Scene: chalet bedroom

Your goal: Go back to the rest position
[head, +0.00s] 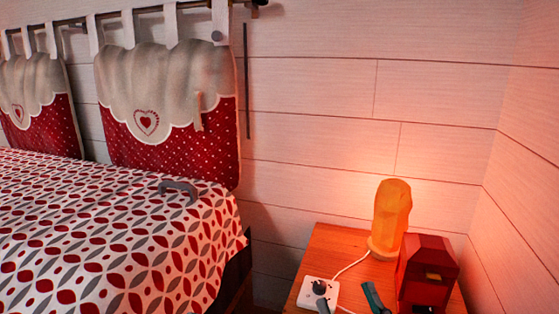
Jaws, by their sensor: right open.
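My right gripper (348,302) shows only at its fingertips, at the bottom edge of the head view. The two dark grey-teal tips stand apart over the nightstand, with no object visible between them. One tip is in front of the white power strip (307,293), the other just left of the red box-like object (428,268). The rest of this gripper is below the picture. My left gripper is not in view.
The wooden nightstand (335,242) holds a glowing orange lamp (392,215) with a white cord (350,265). A bed with a patterned cover (110,235) fills the left; a grey arched handle-like object (180,187) lies on it. White plank walls (310,130) stand behind and right.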

